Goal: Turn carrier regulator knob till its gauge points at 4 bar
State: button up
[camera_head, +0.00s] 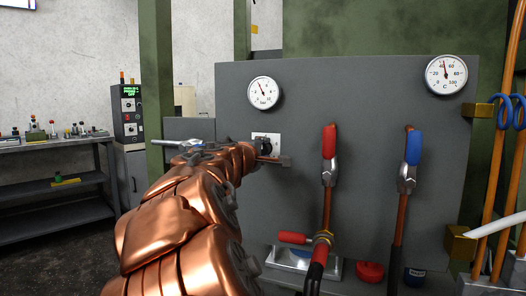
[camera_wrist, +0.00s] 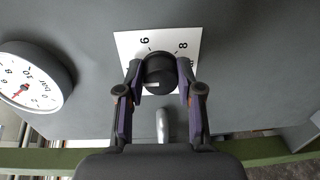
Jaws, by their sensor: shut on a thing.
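The regulator knob (camera_wrist: 160,68) is a dark round knob on a white scale plate (camera_wrist: 128,46). The figures 6 and 8 show on the plate in the wrist view. My gripper (camera_wrist: 159,80) has one finger on each side of the knob and is shut on it. The bar gauge (camera_head: 263,92) is a round white dial above the knob in the head view. Its needle points up and slightly left, but the figures are too small to read there. The gauge also shows at the left of the wrist view (camera_wrist: 34,78), cut by the frame edge, with a red needle.
A second gauge (camera_head: 446,75), marked C, is at the panel's upper right. A red-handled valve (camera_head: 329,142) and a blue-handled valve (camera_head: 413,148) stand right of my gripper on the grey panel (camera_head: 360,90). A bench (camera_head: 50,145) is at the far left.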

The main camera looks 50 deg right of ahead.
jog(key=o, duration=1.2)
jog(key=shift+c, duration=0.2)
jog(key=shift+a, duration=0.1)
jog(key=v, duration=1.2)
jog(key=shift+s, duration=0.1)
